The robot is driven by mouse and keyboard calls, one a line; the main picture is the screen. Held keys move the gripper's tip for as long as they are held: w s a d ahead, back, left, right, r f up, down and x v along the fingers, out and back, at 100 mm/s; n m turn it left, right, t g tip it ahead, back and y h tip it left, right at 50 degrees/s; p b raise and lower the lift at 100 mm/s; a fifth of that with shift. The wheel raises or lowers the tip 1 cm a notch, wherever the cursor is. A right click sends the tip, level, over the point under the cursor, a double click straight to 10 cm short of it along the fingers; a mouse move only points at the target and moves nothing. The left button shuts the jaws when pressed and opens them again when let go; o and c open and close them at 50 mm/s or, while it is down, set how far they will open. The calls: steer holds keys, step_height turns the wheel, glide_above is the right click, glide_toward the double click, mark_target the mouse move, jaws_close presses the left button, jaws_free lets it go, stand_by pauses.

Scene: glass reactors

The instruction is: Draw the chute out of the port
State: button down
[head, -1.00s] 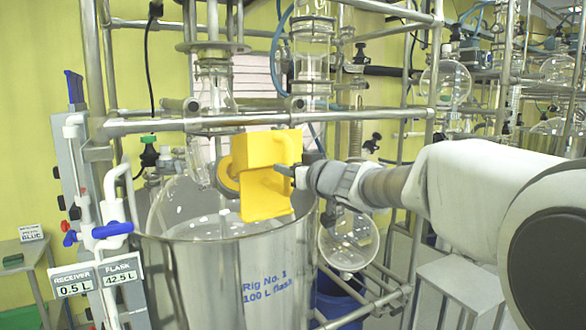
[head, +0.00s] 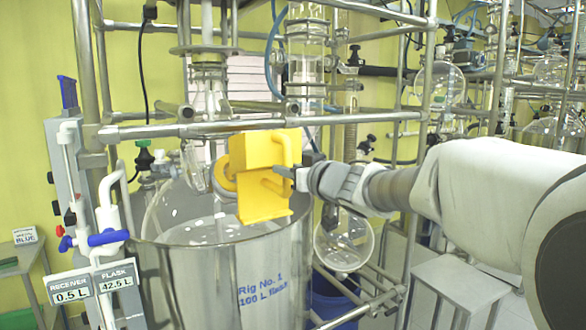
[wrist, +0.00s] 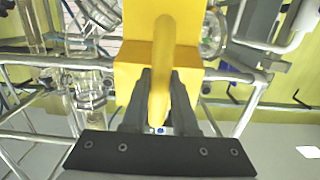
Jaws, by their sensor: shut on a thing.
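The yellow chute (head: 262,175) is at the top of the large glass flask (head: 165,210), which sits in a steel vessel marked "Rig No. 1 100 L flask". A round grey-and-yellow end of the chute points left, beside the flask's neck area; I cannot tell whether it is inside the port. My gripper (head: 290,172) is at the chute's right side, shut on its handle. In the wrist view the yellow handle (wrist: 160,65) stands between the two dark fingers (wrist: 160,105), and the chute's body (wrist: 130,80) is behind it. The port itself is hidden.
Steel rails (head: 190,130) of the rig frame run just above and behind the chute. A panel with blue-handled valves (head: 108,238) stands at the left. A round glass flask (head: 343,240) hangs below my wrist. A grey stand (head: 460,285) is at the lower right.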

steer(key=shift+s+d+r+p, duration=0.3)
steer(key=shift+s+r+p, duration=0.15)
steer(key=shift+r, duration=0.1)
steer(key=shift+s+d+r, duration=0.15)
steer(key=shift+s+r, duration=0.05)
steer(key=shift+r, duration=0.05)
steer(key=shift+s+d+r+p, duration=0.15)
steer(key=shift+s+r+p, duration=0.1)
steer(key=shift+p, duration=0.15)
steer(key=shift+s+d+r, duration=0.1)
steer(key=shift+s+r, duration=0.05)
steer(key=shift+s, duration=0.05)
steer(key=shift+s+d, duration=0.1)
glide_toward(290, 158)
steer(key=shift+r+v, duration=0.2)
steer(key=shift+v, duration=0.8)
steer(key=shift+r+v, duration=0.15)
steer(key=shift+v, duration=0.85)
